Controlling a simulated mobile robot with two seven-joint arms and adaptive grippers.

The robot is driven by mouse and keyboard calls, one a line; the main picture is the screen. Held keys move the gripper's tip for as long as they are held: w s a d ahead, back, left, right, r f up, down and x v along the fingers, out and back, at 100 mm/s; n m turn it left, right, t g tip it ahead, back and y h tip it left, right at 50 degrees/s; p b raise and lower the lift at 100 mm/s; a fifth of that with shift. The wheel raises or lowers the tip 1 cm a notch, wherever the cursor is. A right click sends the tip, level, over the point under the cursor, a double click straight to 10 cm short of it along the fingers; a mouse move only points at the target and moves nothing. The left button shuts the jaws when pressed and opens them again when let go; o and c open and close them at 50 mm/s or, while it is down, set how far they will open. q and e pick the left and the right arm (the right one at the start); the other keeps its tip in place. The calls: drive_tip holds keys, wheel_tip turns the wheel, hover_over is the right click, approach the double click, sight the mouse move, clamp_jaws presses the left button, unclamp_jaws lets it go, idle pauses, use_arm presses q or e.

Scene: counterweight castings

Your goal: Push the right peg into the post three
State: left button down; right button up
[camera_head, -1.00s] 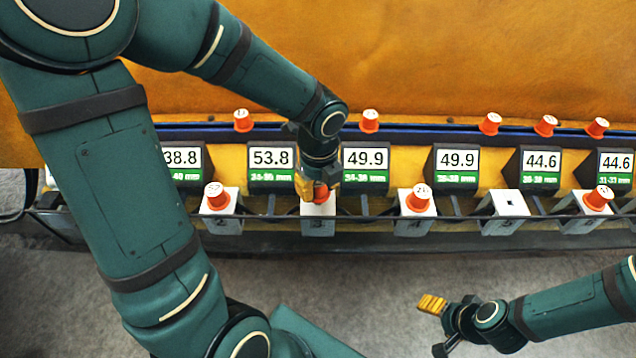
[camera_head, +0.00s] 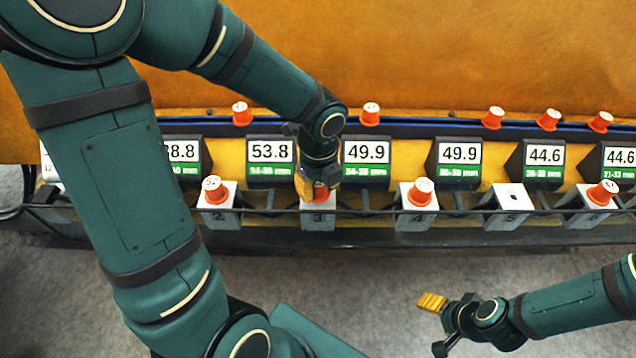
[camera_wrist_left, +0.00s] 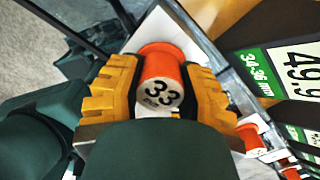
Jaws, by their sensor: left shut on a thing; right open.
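My left gripper (camera_head: 318,188) is shut on an orange peg (camera_wrist_left: 161,72) marked 33, at the top of post three (camera_head: 318,218). In the left wrist view its yellow fingers (camera_wrist_left: 163,88) press on both sides of the peg, and the wider orange rim rests close to the white post top (camera_wrist_left: 188,32). How deep the peg sits in the post cannot be seen. My right gripper (camera_head: 437,325) is open and empty at the lower right, over the floor.
Orange pegs stand on post two (camera_head: 217,222), post four (camera_head: 418,220) and post six (camera_head: 588,218). Several more pegs stand on the back rail (camera_head: 400,126). A dark bar (camera_head: 460,212) runs along the posts.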

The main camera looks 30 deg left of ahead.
use_arm(q)
drive_tip(key=shift+f+b, duration=0.35)
drive_tip(key=shift+f, duration=0.2)
drive_tip(key=c, duration=0.6)
unclamp_jaws()
wheel_tip(320, 180, up, 12)
drive_tip(key=shift+s+d, duration=0.1)
drive_tip(key=shift+d, duration=0.05)
idle(0.4)
